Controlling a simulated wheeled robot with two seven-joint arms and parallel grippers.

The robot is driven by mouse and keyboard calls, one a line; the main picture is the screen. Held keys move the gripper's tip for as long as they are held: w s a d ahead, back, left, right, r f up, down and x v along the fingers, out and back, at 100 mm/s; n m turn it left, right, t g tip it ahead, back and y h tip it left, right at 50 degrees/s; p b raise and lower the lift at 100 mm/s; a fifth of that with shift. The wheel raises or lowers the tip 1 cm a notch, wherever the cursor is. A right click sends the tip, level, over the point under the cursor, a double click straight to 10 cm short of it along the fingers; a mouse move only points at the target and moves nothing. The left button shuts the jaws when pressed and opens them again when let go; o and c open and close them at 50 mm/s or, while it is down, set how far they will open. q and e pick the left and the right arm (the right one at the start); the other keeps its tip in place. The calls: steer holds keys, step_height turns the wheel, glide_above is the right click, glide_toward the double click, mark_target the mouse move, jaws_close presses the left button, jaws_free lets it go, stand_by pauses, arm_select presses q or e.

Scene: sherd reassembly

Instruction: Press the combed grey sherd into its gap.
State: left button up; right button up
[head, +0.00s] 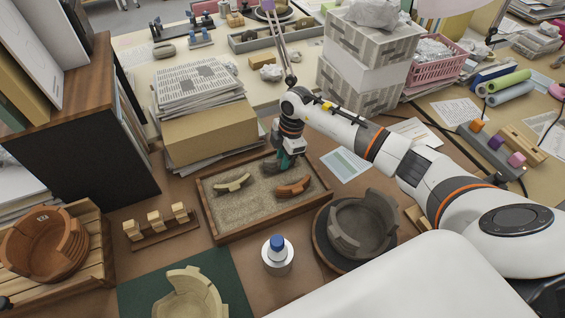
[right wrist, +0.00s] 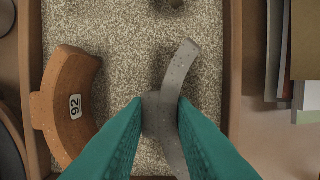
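The grey sherd (right wrist: 172,82), curved with small dark specks, is between the teal fingers of my right gripper (right wrist: 161,103) in the right wrist view. The fingertips meet it on both sides, so the gripper looks shut on it, low over the sand. In the head view my right gripper (head: 284,161) is at the back of the sand tray (head: 245,206) and hides most of that sherd. The grey vessel (head: 362,226), with an uneven broken rim, stands on a dark round stand (head: 327,246) right of the tray. My left gripper is not in view.
An orange sherd (head: 294,187) marked 92 and a cream sherd (head: 232,183) lie in the tray. A blue-capped bottle (head: 277,254) stands in front. A cream vessel (head: 190,296) is on a green mat; a brown vessel (head: 45,246) is at left.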

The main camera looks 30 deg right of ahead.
steer(key=shift+r+p, duration=3.3)
steer(key=shift+r, duration=0.25)
steer(key=shift+c, duration=0.2)
